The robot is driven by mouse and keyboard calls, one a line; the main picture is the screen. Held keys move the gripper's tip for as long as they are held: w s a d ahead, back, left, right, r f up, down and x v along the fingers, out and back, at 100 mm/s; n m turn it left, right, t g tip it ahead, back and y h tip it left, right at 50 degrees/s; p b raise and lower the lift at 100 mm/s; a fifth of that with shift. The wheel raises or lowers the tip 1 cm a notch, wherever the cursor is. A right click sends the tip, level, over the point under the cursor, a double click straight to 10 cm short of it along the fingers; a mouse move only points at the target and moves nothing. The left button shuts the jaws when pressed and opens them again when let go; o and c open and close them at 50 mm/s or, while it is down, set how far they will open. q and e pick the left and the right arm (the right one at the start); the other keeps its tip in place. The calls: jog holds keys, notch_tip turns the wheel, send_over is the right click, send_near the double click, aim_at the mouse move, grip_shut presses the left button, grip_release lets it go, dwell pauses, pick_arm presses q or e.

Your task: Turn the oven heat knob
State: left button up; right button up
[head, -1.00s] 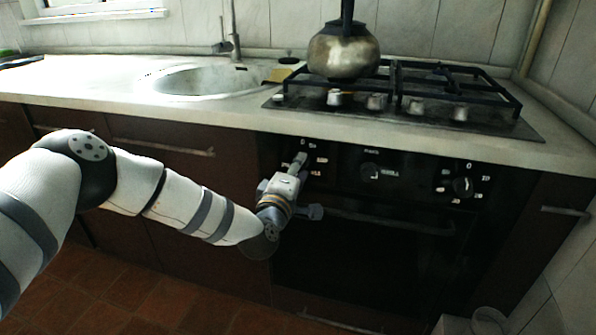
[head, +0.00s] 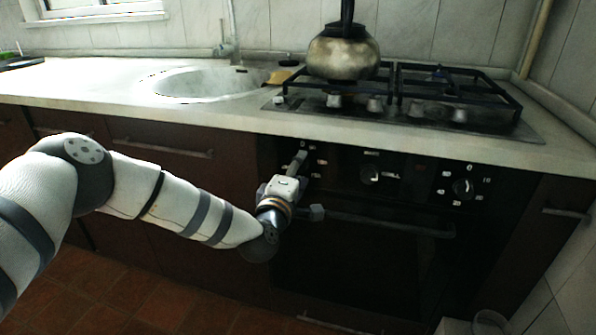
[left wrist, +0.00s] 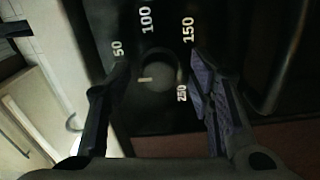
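The oven heat knob (left wrist: 160,76) is a dark round knob with a pale mark, on the black panel among the numbers 50, 100, 150 and 250. In the left wrist view it sits between the spread fingers of my left gripper (left wrist: 160,72). The gripper is open, with a visible gap on both sides of the knob. In the head view my left gripper (head: 299,162) is at the left end of the oven's control panel (head: 335,168) and hides this knob. My right gripper is not in view.
A middle knob (head: 370,174) and a right knob (head: 463,187) are on the same panel. The oven door handle (head: 395,222) runs below. Above are the counter, the gas hob (head: 480,116) and a metal kettle (head: 343,54). The sink (head: 205,84) is at the left.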

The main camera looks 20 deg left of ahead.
pick_arm(q)
jog(key=shift+s, duration=0.1)
jog(key=s, duration=1.1)
jog(key=shift+s, duration=0.4)
